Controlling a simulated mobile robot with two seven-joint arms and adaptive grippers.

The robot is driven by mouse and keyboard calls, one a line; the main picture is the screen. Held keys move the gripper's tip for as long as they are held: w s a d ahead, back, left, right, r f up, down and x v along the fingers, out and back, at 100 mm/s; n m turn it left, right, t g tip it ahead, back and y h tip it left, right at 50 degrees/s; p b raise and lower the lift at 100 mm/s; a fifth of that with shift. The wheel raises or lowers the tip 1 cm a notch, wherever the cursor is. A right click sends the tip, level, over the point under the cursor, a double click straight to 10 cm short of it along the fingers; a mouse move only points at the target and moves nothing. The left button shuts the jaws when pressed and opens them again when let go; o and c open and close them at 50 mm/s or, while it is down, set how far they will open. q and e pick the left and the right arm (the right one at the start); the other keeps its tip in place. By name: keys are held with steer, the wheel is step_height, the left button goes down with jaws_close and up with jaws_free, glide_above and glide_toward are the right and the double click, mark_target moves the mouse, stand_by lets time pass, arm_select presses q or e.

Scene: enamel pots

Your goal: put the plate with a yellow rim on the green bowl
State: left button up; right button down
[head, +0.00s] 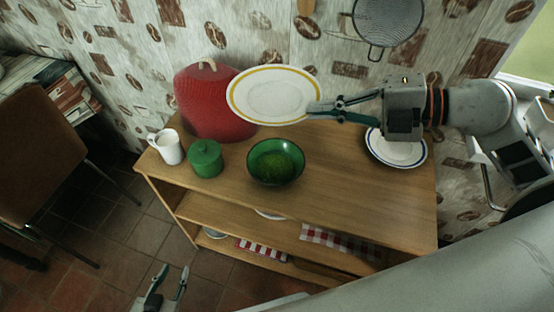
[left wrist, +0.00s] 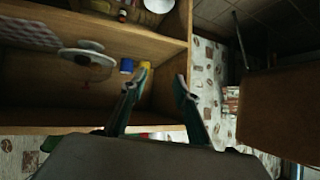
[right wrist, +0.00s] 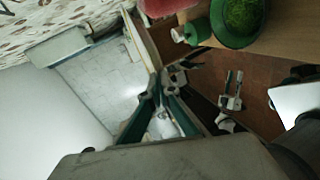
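The white plate with a yellow rim (head: 275,95) is held up by its right edge in the head view, tilted with its face toward the camera. My right gripper (head: 314,108) is shut on that edge. The green bowl (head: 276,162) stands upright on the wooden table top, below and apart from the plate. Its inside is a speckled green. The bowl also shows at the top of the right wrist view (right wrist: 238,22). My left gripper (head: 168,284) is open and empty, low in front of the table. In the left wrist view its fingers (left wrist: 160,80) are spread before the shelves.
A lidded green pot (head: 205,159) and a white mug (head: 166,147) stand left of the bowl. A red rounded object (head: 205,105) is behind them. A blue-rimmed plate (head: 396,150) is at the back right. The table top (head: 350,200) right of the bowl is clear.

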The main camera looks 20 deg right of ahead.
step_height(320, 180, down, 19)
steer(key=b, duration=0.4)
steer(key=shift+f, duration=0.3)
steer(key=shift+f, duration=0.4)
steer(key=shift+f+b, duration=0.1)
steer(key=shift+b, duration=0.2)
steer(key=shift+f, duration=0.1)
steer(key=c, duration=2.3)
jaws_free()
